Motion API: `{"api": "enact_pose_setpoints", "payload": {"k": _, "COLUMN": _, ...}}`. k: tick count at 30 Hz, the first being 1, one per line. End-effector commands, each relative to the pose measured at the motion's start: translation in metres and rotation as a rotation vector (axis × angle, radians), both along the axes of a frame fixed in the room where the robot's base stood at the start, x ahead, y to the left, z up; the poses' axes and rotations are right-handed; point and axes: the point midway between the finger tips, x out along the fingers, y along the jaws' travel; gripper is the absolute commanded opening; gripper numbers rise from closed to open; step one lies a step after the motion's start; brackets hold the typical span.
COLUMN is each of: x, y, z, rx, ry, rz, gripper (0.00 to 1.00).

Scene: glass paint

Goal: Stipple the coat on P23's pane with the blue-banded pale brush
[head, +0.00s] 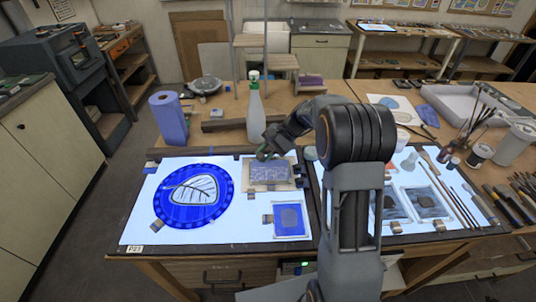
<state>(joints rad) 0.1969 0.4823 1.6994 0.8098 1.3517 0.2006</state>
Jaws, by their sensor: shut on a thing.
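The P23 label (135,249) is on the front left edge of the left light panel (140,222). On that panel lies a round blue pane (193,221) with a pale leaf shape (193,189) in its middle. My gripper (264,156) is at the panel's back right, over the far edge of a framed greyish rectangular pane (268,173). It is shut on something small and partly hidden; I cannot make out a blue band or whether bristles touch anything. A smaller blue square pane (290,219) lies nearer the front. My arm hides part of the gap between the panels.
A white spray bottle (255,112) and a blue paper roll (168,118) stand behind the left panel. The right panel holds dark square panes (425,203) and several long brushes and tools (455,200). Jars with brushes (470,122) stand at the right.

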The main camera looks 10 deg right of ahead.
Motion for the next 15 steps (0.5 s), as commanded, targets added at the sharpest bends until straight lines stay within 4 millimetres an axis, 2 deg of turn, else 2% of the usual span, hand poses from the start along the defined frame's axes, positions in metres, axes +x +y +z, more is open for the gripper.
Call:
{"api": "enact_pose_setpoints", "payload": {"k": 8, "x": -0.0001, "y": 0.0, "z": -0.0005, "rx": 0.0, "ry": 0.0, "rz": 0.0, "gripper": 0.0}}
{"api": "enact_pose_setpoints", "payload": {"k": 15, "x": -0.0001, "y": -0.0001, "z": -0.0092, "rx": 0.001, "ry": 0.001, "rz": 0.0, "gripper": 0.0}}
